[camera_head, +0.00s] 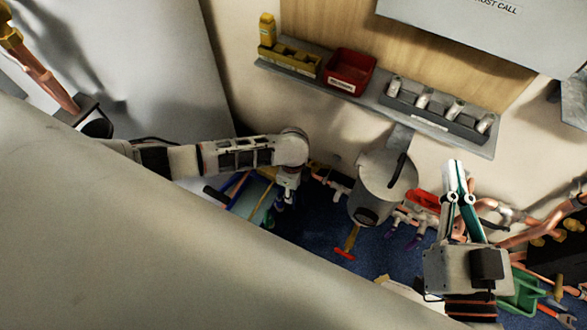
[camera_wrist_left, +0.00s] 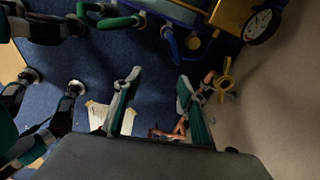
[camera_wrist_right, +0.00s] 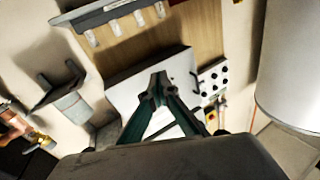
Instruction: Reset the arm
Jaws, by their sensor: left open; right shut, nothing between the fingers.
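My left arm comes in from the left in the head view, and its gripper (camera_head: 283,198) hangs low over the blue floor. In the left wrist view the left gripper (camera_wrist_left: 160,80) has its two fingers apart with nothing between them. My right gripper (camera_head: 456,166) points up at the lower right of the head view. In the right wrist view the fingers of the right gripper (camera_wrist_right: 158,80) meet at the tips, with nothing held. The copper pipes (camera_head: 542,236) of the manifold lie to the right of the right gripper.
A wall shelf (camera_head: 388,98) carries a red bin (camera_head: 349,72), a yellow tray (camera_head: 291,57) and a grey rack (camera_head: 433,116). A grey bucket-like container (camera_head: 384,181) is between the arms. A green bin (camera_head: 521,293) is at lower right. A large pale surface (camera_head: 150,240) covers the lower left.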

